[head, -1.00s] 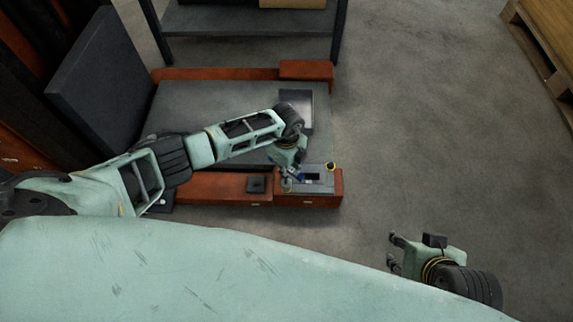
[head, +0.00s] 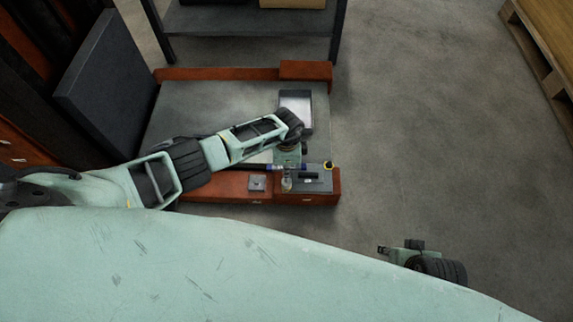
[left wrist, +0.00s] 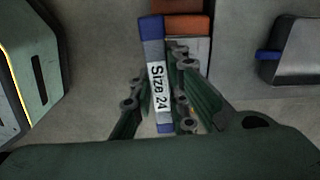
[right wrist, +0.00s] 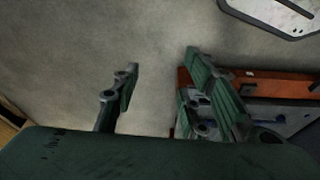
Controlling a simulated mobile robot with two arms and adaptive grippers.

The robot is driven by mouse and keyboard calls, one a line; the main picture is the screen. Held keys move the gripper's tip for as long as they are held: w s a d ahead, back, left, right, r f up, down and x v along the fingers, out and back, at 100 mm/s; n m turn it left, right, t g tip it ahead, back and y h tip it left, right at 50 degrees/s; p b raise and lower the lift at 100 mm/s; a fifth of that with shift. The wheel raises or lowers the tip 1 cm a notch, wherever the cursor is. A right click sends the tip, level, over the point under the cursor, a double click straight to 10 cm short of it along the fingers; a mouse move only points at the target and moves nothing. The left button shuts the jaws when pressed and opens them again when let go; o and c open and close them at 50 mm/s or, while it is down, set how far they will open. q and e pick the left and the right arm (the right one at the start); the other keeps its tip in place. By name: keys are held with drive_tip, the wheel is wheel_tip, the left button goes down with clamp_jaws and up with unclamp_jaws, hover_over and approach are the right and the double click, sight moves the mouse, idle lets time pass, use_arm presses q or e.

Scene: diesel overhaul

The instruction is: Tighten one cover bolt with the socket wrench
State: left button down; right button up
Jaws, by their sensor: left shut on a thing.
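My left gripper (head: 289,163) is shut on the socket wrench, gripping a grey section labelled "Size 24" with blue bands. The wrench (left wrist: 153,50) stands between the fingers in the left wrist view. In the head view the wrench (head: 270,167) lies crosswise just above the red cabinet edge, its dark shaft running left under my arm. My right gripper (right wrist: 150,95) is open and empty in its wrist view; it also shows at the lower right of the head view (head: 383,250), away from the cabinet. I cannot make out any cover bolt.
A small square plate (head: 257,183), a small bottle (head: 287,184) and a yellow-black item (head: 328,164) sit along the front.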

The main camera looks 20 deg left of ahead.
use_arm(q)
drive_tip(key=n+p, duration=0.2)
drive_tip(key=n, duration=0.3)
use_arm(e)
wheel_tip(320, 180, down, 8)
drive_tip(key=shift+s, duration=0.3)
